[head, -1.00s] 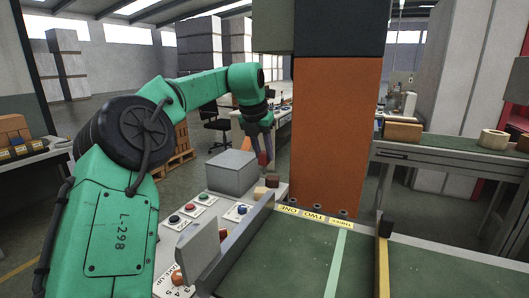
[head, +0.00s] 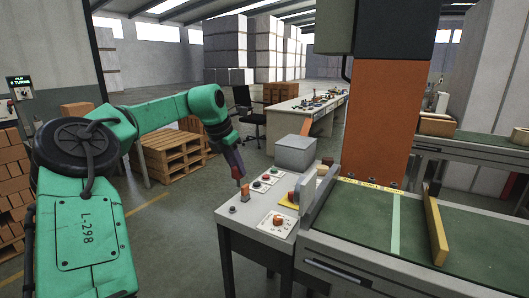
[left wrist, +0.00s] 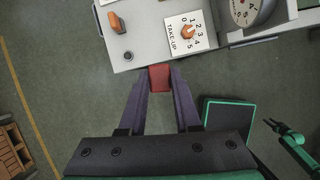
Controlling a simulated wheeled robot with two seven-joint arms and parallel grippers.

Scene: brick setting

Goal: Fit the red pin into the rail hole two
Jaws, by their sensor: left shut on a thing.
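The red pin (left wrist: 159,77) is clamped between the fingertips of my left gripper (left wrist: 158,84) in the left wrist view. In the head view my left gripper (head: 239,172) points down near the left edge of the control console, close to an orange switch (head: 245,192); the pin is hard to make out there. The rail with the yellow ONE, TWO, THREE labels (head: 372,184) runs along the far edge of the green conveyor, right of the gripper and well apart from it. Its holes are too small to see clearly. My right gripper is in neither view.
The console (head: 258,222) carries buttons and a TAKE-UP dial (left wrist: 187,32). A grey box (head: 295,152) stands at its back. A grey side plate (head: 320,195) rises between console and conveyor belt (head: 350,228). An orange column (head: 378,120) stands behind the rail. Floor left of the console is clear.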

